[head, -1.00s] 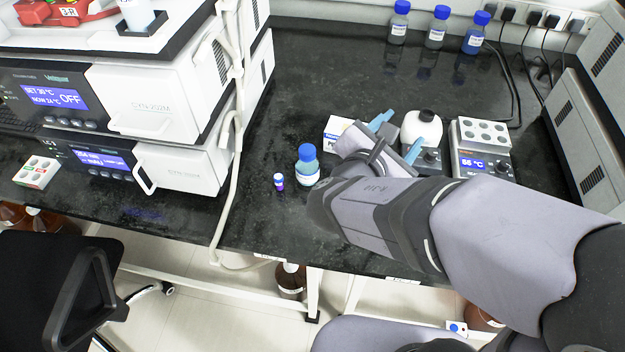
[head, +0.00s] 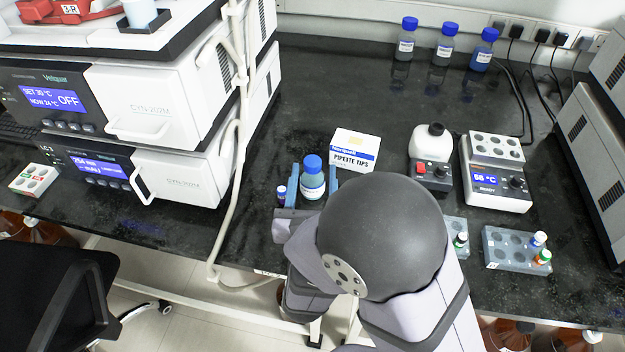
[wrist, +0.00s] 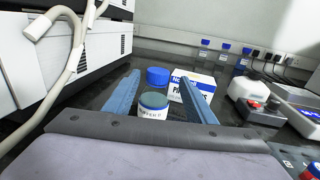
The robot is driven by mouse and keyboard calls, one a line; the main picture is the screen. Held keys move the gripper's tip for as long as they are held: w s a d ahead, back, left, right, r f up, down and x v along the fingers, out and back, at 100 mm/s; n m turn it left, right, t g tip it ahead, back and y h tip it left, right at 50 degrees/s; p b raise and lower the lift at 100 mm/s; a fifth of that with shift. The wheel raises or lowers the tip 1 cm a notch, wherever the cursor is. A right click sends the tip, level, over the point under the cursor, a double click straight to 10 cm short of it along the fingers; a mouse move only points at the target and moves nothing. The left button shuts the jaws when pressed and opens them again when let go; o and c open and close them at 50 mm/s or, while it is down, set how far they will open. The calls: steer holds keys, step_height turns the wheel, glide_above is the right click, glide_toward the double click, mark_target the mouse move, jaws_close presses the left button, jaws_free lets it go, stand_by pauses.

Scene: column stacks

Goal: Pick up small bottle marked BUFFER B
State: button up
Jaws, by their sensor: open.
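A small clear bottle with a blue cap and white label (head: 312,182) stands upright on the dark bench. In the wrist view its label (wrist: 152,114) reads "BUFFER"; the letter after it is unclear. My gripper (head: 313,174) is open, with one blue finger on each side of the bottle. In the wrist view the bottle sits between the spread fingers of my gripper (wrist: 160,78), with a visible gap at each side. The bottle's base is hidden there by the gripper body.
A small vial (head: 281,196) stands just outside the left finger. A pipette tips box (head: 355,151) is close behind on the right. A mixer (head: 431,172), heating block (head: 497,190) and vial rack (head: 515,252) lie right. Stacked instruments (head: 180,175) stand left. Three blue-capped bottles (head: 443,48) stand at the back.

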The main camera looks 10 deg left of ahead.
steer(key=shift+f, duration=0.3)
steer(key=shift+w+a+r+p, duration=0.1)
steer(key=shift+w+a+p, duration=0.15)
steer(key=shift+w, duration=0.95)
steer(key=shift+w+a+p, duration=0.2)
steer(key=shift+w+a, duration=0.05)
steer(key=shift+w, duration=0.95)
steer(key=shift+w+a+r+p, duration=0.1)
steer(key=shift+w+a+p, duration=0.15)
steer(key=shift+w, duration=0.95)
jaws_close()
